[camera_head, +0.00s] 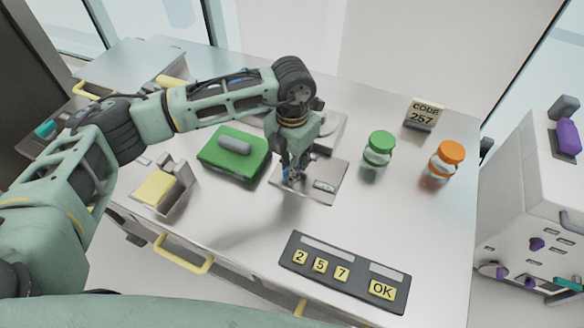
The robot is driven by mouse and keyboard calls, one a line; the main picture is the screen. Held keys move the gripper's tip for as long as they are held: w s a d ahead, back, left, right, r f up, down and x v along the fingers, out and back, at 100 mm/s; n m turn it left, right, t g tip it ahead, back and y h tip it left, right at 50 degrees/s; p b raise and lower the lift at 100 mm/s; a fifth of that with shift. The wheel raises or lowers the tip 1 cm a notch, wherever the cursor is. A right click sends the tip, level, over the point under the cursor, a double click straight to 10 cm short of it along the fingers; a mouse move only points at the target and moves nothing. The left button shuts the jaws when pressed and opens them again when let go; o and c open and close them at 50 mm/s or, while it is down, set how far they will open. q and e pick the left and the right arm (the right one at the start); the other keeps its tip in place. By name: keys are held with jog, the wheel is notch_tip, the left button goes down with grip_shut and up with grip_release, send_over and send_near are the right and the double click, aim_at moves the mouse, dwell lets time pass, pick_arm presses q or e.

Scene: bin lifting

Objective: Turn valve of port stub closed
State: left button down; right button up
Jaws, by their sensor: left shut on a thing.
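My left gripper (293,172) comes down from above onto a grey metal plate (328,178) near the middle of the table. The fingers hide most of the valve and the stub, so I cannot tell how far the valve is turned. The plate has a small label to the right of the fingers. My right gripper is not in view.
A green box (222,158) with a grey handle is left of the gripper. A green-lidded jar (379,148), an orange-lidded jar (443,162) and a code sign (423,114) stand right. A keypad (345,272) lies in front. A yellow-topped block (157,187) stands left.

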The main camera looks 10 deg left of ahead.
pick_arm(q)
jog(key=shift+w+r+n+b, duration=0.1)
jog(key=shift+n+b, duration=0.5)
jog(key=shift+n, duration=0.5)
jog(key=c, duration=1.6)
grip_release()
jog(key=shift+r, duration=0.2)
notch_tip(320, 180, up, 12)
jog(key=shift+f, duration=0.2)
